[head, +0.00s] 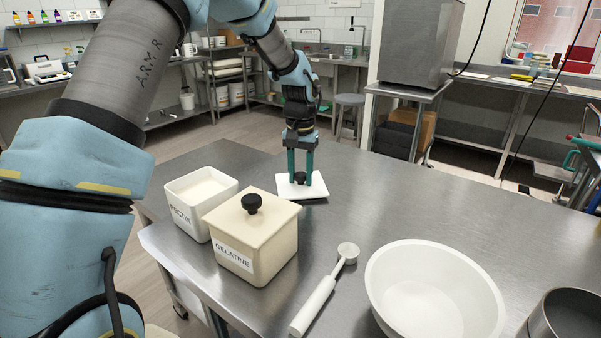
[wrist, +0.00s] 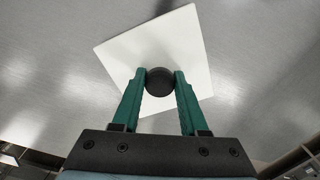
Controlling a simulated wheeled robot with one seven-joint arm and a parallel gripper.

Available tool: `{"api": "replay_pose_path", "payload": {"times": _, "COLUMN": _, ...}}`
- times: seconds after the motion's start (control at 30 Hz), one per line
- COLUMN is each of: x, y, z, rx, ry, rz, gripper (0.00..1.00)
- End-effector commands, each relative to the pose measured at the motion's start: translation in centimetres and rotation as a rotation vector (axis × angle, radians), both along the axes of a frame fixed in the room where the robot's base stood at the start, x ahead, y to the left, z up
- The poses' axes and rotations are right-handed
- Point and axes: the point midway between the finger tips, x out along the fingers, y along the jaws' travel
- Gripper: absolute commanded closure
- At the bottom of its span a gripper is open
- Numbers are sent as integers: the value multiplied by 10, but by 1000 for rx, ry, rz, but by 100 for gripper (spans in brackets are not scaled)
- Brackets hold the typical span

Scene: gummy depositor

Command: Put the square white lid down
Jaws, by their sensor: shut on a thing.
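The square white lid (head: 314,190) with a black knob is at the far side of the steel table, behind the two canisters. It also shows in the wrist view (wrist: 188,38), turned at an angle. My gripper (head: 300,178) points straight down, with its green fingers closed on the lid's black knob (wrist: 160,81). The lid looks level and is at or just above the table top; I cannot tell whether it touches. The open white pectin canister (head: 184,218), filled with pale powder, stands to the left of the lid.
A cream gelatine canister (head: 277,238) with its lid on stands in front of the pectin one. A white scoop (head: 318,300) and a large white bowl (head: 399,255) lie nearer. A dark metal pan (head: 541,318) is at the right. The steel table (head: 400,198) is clear right of the lid.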

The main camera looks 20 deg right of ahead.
Motion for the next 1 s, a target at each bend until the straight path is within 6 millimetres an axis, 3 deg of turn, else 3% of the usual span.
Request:
{"api": "replay_pose_path", "payload": {"times": 0.27, "x": 0, "y": 0, "z": -3, "rx": 0, "ry": 0, "rz": 0, "gripper": 100}}
{"api": "replay_pose_path", "payload": {"times": 0.3, "x": 0, "y": 0, "z": -2, "rx": 0, "ry": 0, "rz": 0, "gripper": 53}}
{"api": "replay_pose_path", "payload": {"times": 0.53, "x": 0, "y": 0, "z": -2, "rx": 0, "ry": 0, "rz": 0, "gripper": 27}}
{"api": "replay_pose_path", "payload": {"times": 0.8, "x": 0, "y": 0, "z": -1, "rx": -1, "ry": -1, "rz": 0, "gripper": 27}}
{"api": "replay_pose_path", "payload": {"times": 1.0, "x": 1, "y": -1, "z": 19, "rx": -3, "ry": -4, "rz": 0, "gripper": 27}}
